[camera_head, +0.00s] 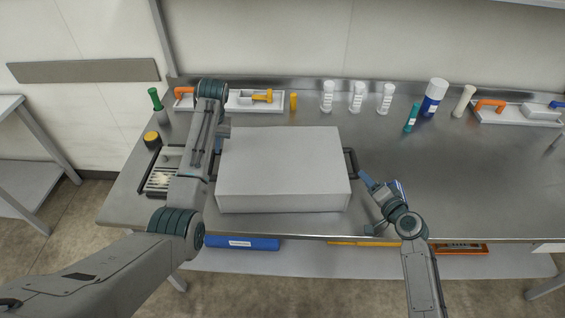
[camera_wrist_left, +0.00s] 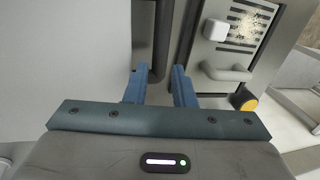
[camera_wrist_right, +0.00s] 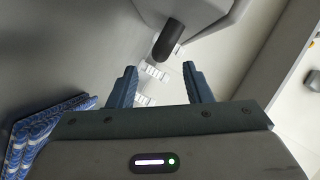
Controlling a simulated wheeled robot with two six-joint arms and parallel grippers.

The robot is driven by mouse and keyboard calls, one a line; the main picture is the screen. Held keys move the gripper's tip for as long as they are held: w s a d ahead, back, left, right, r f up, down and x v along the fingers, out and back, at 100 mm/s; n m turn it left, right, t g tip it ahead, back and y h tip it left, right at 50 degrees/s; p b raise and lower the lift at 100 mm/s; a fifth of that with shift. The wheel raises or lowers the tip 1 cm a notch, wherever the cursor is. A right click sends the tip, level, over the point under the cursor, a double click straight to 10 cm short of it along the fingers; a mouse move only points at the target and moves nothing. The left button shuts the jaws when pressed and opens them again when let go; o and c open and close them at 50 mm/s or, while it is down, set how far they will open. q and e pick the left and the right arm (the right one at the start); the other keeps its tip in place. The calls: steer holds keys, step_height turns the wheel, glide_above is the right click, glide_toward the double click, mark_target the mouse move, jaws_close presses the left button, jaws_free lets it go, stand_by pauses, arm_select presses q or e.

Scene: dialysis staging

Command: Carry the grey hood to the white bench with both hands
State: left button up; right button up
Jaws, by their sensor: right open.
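The grey hood (camera_head: 283,165) is a large box on the steel table, with a dark handle at each side. Its right handle (camera_head: 351,163) shows in the head view. My right gripper (camera_head: 364,178) is open and empty just right of that handle. In the right wrist view the handle's dark end (camera_wrist_right: 168,40) lies ahead of the spread fingers. My left gripper (camera_wrist_left: 158,78) is at the hood's left side, its fingers apart; the dark left handle (camera_wrist_left: 158,45) lies at or just beyond the gap. My left arm mostly hides that side in the head view. A white-topped bench (camera_head: 8,104) stands at the far left.
White bottles (camera_head: 357,97), a blue-and-white container (camera_head: 434,98) and trays (camera_head: 255,106) line the table's back. A slotted device (camera_head: 160,172) and yellow-capped item (camera_head: 152,139) sit left. A blue-patterned item (camera_wrist_right: 40,130) is near my right gripper. The table's right middle is clear.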

mark_target(357, 170)
arm_select(q)
steer(key=f, duration=0.3)
steer(key=a+f, duration=0.1)
steer(key=f, duration=0.3)
steer(key=shift+s+a, duration=0.1)
steer(key=shift+a, duration=0.1)
arm_select(e)
steer(key=x, duration=0.7)
arm_select(q)
steer(key=shift+r, duration=0.1)
steer(key=shift+c, duration=0.2)
arm_select(e)
steer(key=shift+s, duration=0.1)
steer(key=shift+c, duration=0.3)
arm_select(q)
steer(key=c, duration=0.3)
arm_select(e)
steer(key=c, duration=0.3)
arm_select(q)
jaws_close()
arm_select(e)
jaws_close()
steer(key=shift+f, duration=0.15)
arm_select(q)
steer(key=shift+r, duration=0.1)
